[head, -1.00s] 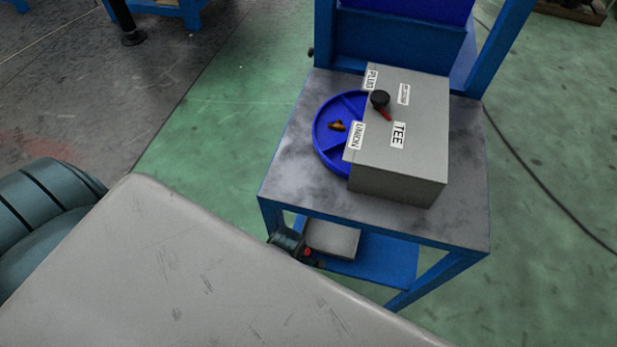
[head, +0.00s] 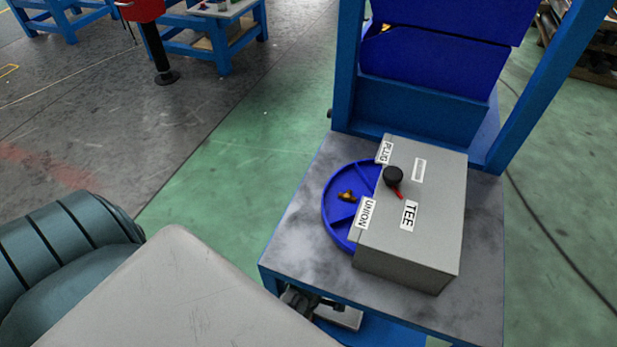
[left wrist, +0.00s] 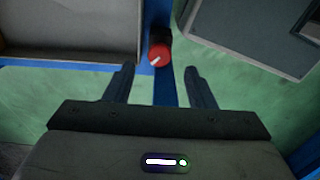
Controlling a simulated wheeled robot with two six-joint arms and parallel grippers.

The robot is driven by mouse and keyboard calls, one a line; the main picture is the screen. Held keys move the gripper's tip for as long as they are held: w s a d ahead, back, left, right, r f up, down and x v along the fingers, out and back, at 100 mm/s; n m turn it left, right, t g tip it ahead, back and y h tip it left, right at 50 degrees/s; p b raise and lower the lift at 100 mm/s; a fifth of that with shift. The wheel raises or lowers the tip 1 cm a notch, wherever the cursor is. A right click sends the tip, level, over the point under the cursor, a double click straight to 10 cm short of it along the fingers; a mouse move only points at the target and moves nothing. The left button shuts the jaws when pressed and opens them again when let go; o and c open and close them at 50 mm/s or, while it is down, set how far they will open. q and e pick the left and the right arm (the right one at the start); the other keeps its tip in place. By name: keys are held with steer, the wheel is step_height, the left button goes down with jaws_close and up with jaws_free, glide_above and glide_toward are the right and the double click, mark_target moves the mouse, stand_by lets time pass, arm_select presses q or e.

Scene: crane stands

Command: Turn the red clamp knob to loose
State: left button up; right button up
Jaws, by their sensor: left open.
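The red clamp knob (left wrist: 160,54) shows in the left wrist view as a round red cap with a white pointer line slanting to lower left. It sits against a blue beam. My left gripper (left wrist: 159,72) is open, one finger to each side and just below the knob in the picture. Nothing is between the fingers; whether they touch the knob cannot be told. In the head view, a dark part that looks like my left gripper (head: 318,302) shows at the stand's front left edge, partly hidden. The knob is not discernible there. My right gripper is not in view.
A grey box (head: 415,250) with labels and a black knob with a red pointer (head: 394,178) stands on the stand's grey top (head: 300,235). A blue round divided tray (head: 332,215) lies beside it. Blue posts (head: 348,70) rise behind. Green floor (head: 225,170) is clear at left.

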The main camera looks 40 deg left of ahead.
arm_select(q)
steer(key=shift+f, duration=2.2)
steer(key=shift+c, duration=0.2)
steer(key=c, duration=0.9)
